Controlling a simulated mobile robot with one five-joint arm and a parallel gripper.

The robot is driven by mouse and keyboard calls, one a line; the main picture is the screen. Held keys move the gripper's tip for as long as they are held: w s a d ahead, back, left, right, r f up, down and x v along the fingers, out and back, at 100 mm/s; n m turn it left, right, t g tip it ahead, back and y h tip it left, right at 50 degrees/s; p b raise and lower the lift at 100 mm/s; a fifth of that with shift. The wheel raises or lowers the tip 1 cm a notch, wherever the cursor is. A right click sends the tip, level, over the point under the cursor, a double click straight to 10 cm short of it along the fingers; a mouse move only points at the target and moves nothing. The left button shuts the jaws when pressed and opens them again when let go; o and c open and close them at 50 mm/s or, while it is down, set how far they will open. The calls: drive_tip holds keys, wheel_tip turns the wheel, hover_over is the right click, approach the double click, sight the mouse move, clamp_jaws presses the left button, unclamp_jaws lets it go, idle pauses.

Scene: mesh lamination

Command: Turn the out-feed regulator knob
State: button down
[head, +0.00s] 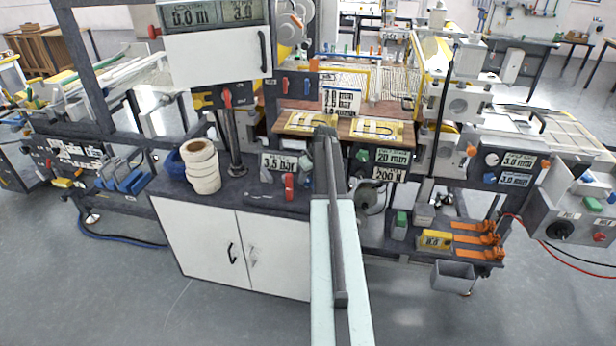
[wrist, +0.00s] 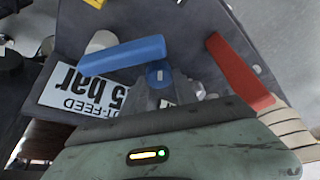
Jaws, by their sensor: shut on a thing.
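The out-feed regulator knob is a small round blue knob (wrist: 158,73) with a pale mark on its face, in the middle of the wrist view. It sits beside a white label (wrist: 84,91) that reads upside down as out-feed and a bar value. My gripper (wrist: 161,92) has its grey fingers closed on the blue knob; the fingers hide part of it. In the head view the "3.5 bar" label (head: 285,163) shows left of my arm. The gripper and knob cannot be made out there.
In the wrist view a blue lever (wrist: 122,55) lies just beyond the knob and a red lever (wrist: 238,72) stands to the right. In the head view, a red handle (head: 289,187) is below the label, and stacked cream rolls (head: 202,168) stand at the left.

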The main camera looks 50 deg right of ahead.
drive_tip(key=n+y, duration=0.1)
drive_tip(key=n, duration=0.3)
drive_tip(key=n+y, duration=0.1)
drive_tip(key=n, duration=0.1)
drive_tip(key=shift+d+g+y, duration=0.25)
drive_tip(key=shift+g+y, duration=0.05)
drive_tip(key=shift+s+n, duration=0.1)
drive_tip(key=shift+n, duration=0.2)
drive_tip(key=c, duration=0.9)
unclamp_jaws()
drive_tip(key=shift+c, duration=0.2)
drive_tip(key=shift+r+p, duration=0.45)
drive_tip(key=p+v, duration=0.6)
drive_tip(key=v, duration=0.1)
drive_tip(key=shift+s, duration=0.15)
drive_tip(key=shift+f, duration=0.15)
